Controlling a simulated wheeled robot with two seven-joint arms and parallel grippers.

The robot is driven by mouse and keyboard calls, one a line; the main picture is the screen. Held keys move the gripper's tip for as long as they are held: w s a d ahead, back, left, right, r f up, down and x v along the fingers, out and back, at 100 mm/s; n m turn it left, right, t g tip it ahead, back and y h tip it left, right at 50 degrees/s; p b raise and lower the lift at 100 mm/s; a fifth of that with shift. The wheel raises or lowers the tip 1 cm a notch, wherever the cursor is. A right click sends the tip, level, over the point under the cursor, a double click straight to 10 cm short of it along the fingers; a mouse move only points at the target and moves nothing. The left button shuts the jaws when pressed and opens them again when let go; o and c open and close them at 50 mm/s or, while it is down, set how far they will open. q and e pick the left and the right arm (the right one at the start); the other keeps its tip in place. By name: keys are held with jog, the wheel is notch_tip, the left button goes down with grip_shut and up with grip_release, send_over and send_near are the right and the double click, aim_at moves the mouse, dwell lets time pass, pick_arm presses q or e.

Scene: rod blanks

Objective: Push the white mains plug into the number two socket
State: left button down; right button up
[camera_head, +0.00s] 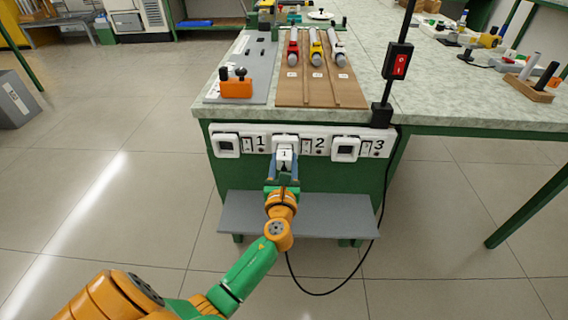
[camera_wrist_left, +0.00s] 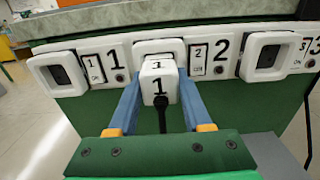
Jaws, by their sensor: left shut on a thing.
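My left gripper (camera_head: 284,172) is shut on the white mains plug (camera_head: 284,156), one blue finger on each side of it. The plug also shows in the left wrist view (camera_wrist_left: 159,79), marked "1", with a black cord hanging from its underside. It is upright in front of the middle socket (camera_wrist_left: 151,46), the one left of the switch and the number 2. The plug covers most of that socket's face; I cannot tell whether it is seated or a small gap is left. My right gripper is not in view.
The white socket strip (camera_head: 313,130) runs along the bench edge, with socket 1 (camera_head: 226,145) and socket 3 (camera_head: 346,148) either side. A grey shelf (camera_head: 330,215) is below. A black cable (camera_head: 372,245) loops down at right. Rods (camera_head: 316,48) lie on a brown board above.

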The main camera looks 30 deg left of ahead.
aim_at(284, 165)
pick_arm(q)
jog(key=shift+w+a+r, duration=0.1)
jog(key=shift+w+a, duration=0.2)
jog(key=shift+w, duration=0.2)
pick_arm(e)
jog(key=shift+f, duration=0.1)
pick_arm(q)
jog(key=shift+c, duration=1.3)
grip_release()
jog(key=p+v, duration=0.1)
jog(key=v, duration=0.5)
jog(key=shift+s+d, duration=0.15)
jog(key=shift+s, duration=0.05)
jog(key=shift+s+d, duration=0.15)
jog(key=shift+s, duration=0.05)
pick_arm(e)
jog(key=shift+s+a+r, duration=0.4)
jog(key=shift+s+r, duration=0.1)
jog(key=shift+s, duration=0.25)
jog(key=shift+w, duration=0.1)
